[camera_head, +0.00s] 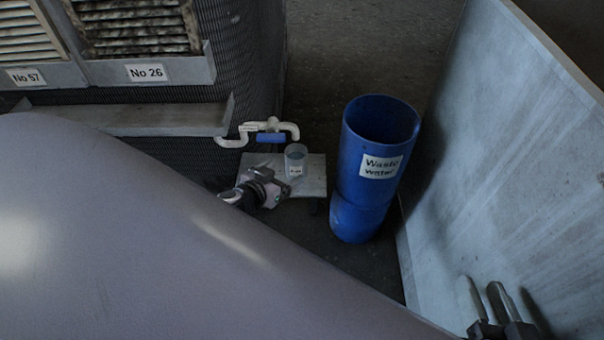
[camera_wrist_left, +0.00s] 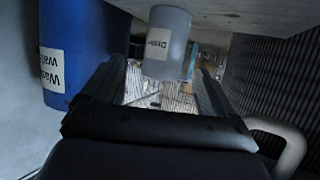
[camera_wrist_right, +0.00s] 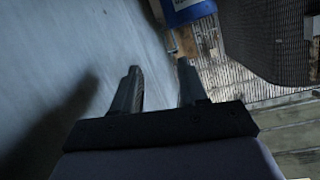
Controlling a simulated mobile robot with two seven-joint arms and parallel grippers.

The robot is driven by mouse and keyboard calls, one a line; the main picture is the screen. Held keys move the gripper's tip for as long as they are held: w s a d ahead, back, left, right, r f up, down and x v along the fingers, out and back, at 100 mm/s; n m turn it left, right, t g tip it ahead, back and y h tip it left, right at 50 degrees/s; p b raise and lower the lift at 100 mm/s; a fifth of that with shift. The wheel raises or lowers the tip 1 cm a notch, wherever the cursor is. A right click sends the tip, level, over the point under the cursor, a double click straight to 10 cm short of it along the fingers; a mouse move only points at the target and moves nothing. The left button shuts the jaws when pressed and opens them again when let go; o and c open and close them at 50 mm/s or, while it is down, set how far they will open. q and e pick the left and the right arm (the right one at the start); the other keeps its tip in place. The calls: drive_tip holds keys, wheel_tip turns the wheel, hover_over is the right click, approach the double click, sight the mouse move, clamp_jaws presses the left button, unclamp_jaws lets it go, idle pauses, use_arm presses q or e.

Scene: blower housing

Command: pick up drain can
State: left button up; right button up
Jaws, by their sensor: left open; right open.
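The drain can (camera_head: 296,161) is a small grey cup with a white label, standing upright on a light grey plate (camera_head: 310,184) below the tap (camera_head: 268,127). In the left wrist view the can (camera_wrist_left: 168,45) shows its label upside down, at the top between my finger lines. My left gripper (camera_head: 276,187) is open, just in front and left of the can; it also shows in the left wrist view (camera_wrist_left: 162,75). I cannot tell whether its fingers reach around the can. My right gripper (camera_head: 482,284) is open and empty by the pale wall, and shows in the right wrist view (camera_wrist_right: 160,75).
A tall blue waste water bin (camera_head: 362,190) stands close to the right of the plate. A pale panel (camera_head: 500,160) rises on the right. The ribbed housing (camera_head: 243,60) with a grey ledge (camera_head: 130,118) is at the left. Dark floor lies behind the bin.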

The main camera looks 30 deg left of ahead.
sight(290, 168)
use_arm(q)
drive_tip(key=shift+w+a+f+b, duration=0.25)
drive_tip(key=shift+w+a+f, duration=0.1)
drive_tip(key=shift+w, duration=0.15)
drive_tip(key=shift+w+a+f+b, duration=0.2)
drive_tip(key=shift+w+f, duration=0.15)
drive_tip(key=shift+w, duration=0.15)
drive_tip(key=shift+b+x, duration=1.25)
drive_tip(key=shift+x, duration=1.25)
drive_tip(key=shift+w+d+f, duration=0.15)
drive_tip(key=shift+w+f, duration=0.2)
drive_tip(key=shift+w, duration=0.4)
use_arm(e)
drive_tip(key=shift+d+n+t, duration=0.6)
drive_tip(key=shift+d+t, duration=0.1)
drive_tip(key=shift+t, duration=0.1)
use_arm(q)
drive_tip(key=c, duration=1.1)
use_arm(e)
drive_tip(key=shift+s+f, duration=0.1)
